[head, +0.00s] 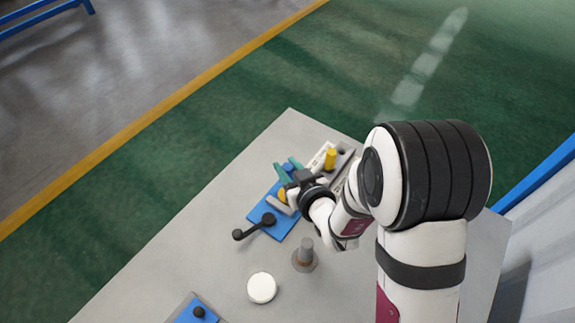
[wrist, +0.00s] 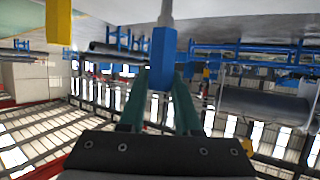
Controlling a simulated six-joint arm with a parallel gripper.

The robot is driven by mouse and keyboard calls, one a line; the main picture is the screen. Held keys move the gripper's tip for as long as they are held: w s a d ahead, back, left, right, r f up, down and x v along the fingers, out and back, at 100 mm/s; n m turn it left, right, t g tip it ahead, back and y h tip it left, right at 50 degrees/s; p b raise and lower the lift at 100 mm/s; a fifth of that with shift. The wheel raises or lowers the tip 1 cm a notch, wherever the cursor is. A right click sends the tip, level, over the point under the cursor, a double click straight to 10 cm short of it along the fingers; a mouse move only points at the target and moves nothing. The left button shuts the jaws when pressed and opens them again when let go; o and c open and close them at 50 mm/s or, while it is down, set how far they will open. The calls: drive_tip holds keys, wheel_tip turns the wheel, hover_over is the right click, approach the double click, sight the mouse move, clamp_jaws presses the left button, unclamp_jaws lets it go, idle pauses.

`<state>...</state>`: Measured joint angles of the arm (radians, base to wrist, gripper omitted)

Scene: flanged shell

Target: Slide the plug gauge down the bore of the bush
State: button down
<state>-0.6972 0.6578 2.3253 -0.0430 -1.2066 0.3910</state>
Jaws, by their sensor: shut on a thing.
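The plug gauge, with a blue handle (wrist: 162,58) and a grey shank (wrist: 166,12), is gripped between the teal fingers of my gripper (wrist: 160,88). In the wrist view its shank points to the top of the picture, toward the grey surface. In the head view my gripper (head: 288,168) is near the table's far edge, with a bit of the blue handle between its fingers. A yellow-brown rounded part (head: 283,195), possibly the bush, shows partly behind my gripper on a blue plate (head: 258,205). Its bore is hidden. I cannot tell the gauge's height.
A pale rack (head: 346,149) with a yellow cylinder (head: 331,158) and a dark hole stands right of my gripper. A black lever (head: 254,227) is on the blue plate. A grey flanged post (head: 305,255), a white disc (head: 262,288) and another blue plate (head: 198,314) are nearer. The table's left side is clear.

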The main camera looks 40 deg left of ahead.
drive_tip(key=shift+f, duration=1.55)
drive_tip(key=shift+f, duration=0.3)
drive_tip(key=c, duration=0.5)
unclamp_jaws()
drive_tip(key=v, duration=0.7)
drive_tip(key=shift+s+d, duration=0.1)
drive_tip(key=shift+d, duration=0.1)
